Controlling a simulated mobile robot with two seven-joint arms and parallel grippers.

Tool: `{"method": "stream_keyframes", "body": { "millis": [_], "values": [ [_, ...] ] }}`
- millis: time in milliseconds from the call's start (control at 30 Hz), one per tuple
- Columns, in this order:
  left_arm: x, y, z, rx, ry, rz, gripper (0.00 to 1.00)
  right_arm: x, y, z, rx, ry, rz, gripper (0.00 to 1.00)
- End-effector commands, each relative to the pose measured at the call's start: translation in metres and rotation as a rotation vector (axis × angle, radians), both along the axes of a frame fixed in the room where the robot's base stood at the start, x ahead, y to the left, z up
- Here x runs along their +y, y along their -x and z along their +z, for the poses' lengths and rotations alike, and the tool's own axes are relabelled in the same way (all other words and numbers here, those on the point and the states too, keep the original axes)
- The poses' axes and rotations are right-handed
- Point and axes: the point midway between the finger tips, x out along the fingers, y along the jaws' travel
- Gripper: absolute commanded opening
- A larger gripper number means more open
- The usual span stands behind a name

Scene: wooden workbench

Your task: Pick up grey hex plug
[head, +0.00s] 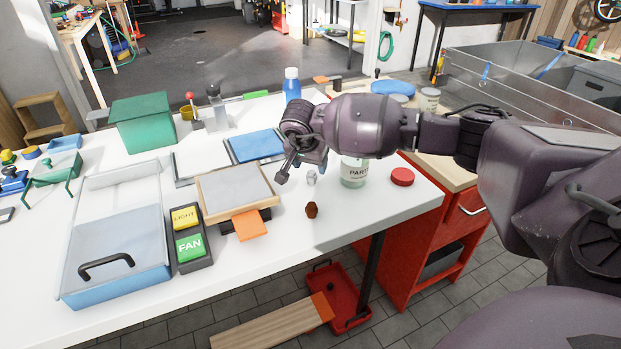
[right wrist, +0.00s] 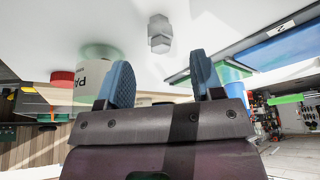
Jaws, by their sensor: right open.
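The grey hex plug (head: 311,178) stands on the white bench top, left of the parts jar. In the right wrist view the grey hex plug (right wrist: 159,33) shows beyond the fingers, roughly in line with the gap between them and apart from both. My right gripper (head: 303,168) is open and empty, just behind and above the plug in the head view. Its two blue-padded fingers (right wrist: 162,80) show in the right wrist view with nothing between them. My left gripper is not in view.
A brown hex piece (head: 312,210) stands nearer the bench's front edge. The parts jar (head: 354,172) and a red lid (head: 402,177) are to the right. A grey-topped wooden tray (head: 232,188) and orange block (head: 249,224) lie left. A blue bottle (head: 292,85) stands behind.

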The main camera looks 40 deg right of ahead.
Motion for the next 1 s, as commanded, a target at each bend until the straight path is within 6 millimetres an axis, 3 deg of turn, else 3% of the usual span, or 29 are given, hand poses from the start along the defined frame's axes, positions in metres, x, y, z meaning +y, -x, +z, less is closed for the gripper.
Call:
{"method": "stream_keyframes", "body": {
  "millis": [300, 567, 900, 1000],
  "values": [
    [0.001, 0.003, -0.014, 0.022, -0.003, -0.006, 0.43, -0.01, -0.007, -0.044, 0.007, 0.0, -0.001, 0.61],
    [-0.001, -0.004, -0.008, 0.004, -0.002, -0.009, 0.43, -0.012, -0.008, -0.043, 0.001, 0.0, 0.0, 0.61],
    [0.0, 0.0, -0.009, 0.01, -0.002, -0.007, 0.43, -0.011, -0.008, -0.043, 0.001, 0.0, 0.0, 0.1],
    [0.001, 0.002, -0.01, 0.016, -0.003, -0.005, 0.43, -0.011, -0.008, -0.043, 0.001, 0.0, 0.0, 0.06]
  ]
}}
